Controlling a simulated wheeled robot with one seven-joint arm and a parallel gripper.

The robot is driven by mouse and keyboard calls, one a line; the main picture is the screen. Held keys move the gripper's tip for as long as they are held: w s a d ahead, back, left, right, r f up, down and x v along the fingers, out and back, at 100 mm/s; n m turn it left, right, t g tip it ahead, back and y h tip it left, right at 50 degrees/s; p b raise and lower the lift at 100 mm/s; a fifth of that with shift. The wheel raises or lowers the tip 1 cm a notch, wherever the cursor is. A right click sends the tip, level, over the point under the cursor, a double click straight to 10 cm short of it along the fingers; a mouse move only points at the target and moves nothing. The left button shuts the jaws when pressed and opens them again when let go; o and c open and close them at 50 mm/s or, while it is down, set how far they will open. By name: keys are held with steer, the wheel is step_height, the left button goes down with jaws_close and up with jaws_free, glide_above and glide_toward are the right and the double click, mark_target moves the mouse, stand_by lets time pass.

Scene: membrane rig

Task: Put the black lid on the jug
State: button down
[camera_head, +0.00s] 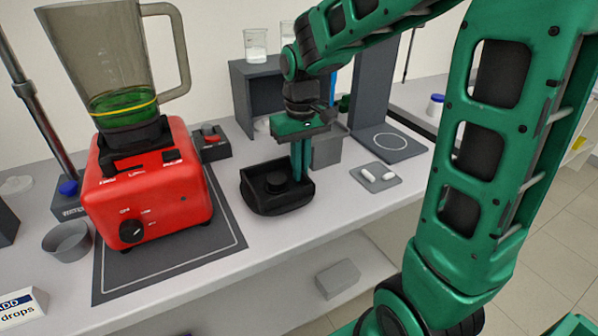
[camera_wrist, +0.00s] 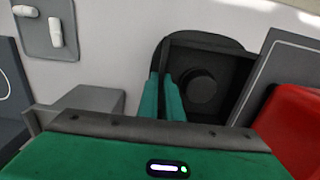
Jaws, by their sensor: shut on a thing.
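The black lid (camera_head: 276,192) is low at the bench top, right of the red blender base, with a round knob on its upper face. My gripper (camera_head: 301,178) points down at the lid's right side, its green fingers shut on the lid's edge. In the wrist view the fingers (camera_wrist: 166,98) meet at the rim of the lid (camera_wrist: 205,88). Whether the lid touches the bench is hard to tell. The jug (camera_head: 115,60) stands upright on the red base (camera_head: 150,190), open at the top, with green liquid low inside and its handle to the right.
A dark mat (camera_head: 120,275) lies under the base. A grey cup (camera_head: 68,241) stands at left. Behind my gripper are a grey bin (camera_head: 328,146) and a dark shelf (camera_head: 262,88) with glass beakers on top. A small tray (camera_head: 375,177) with white pieces lies right. The bench's front edge is near.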

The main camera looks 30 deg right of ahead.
steer(key=shift+f, duration=0.5)
steer(key=shift+f, duration=0.1)
steer(key=c, duration=1.9)
jaws_free()
step_height(320, 180, up, 12)
steer(key=s+d+f+m, duration=0.2)
steer(key=s+d+f, duration=0.1)
steer(key=s, duration=0.4)
steer(key=s+d+f+m, duration=0.2)
steer(key=s+d+f, duration=0.1)
steer(key=s, duration=0.5)
steer(key=s+d+f+m, duration=0.2)
steer(key=s+d+f, duration=0.2)
steer(key=s, duration=0.4)
steer(key=shift+s+d+f, duration=0.1)
steer(key=shift+s+d, duration=0.05)
steer(key=shift+d, duration=0.4)
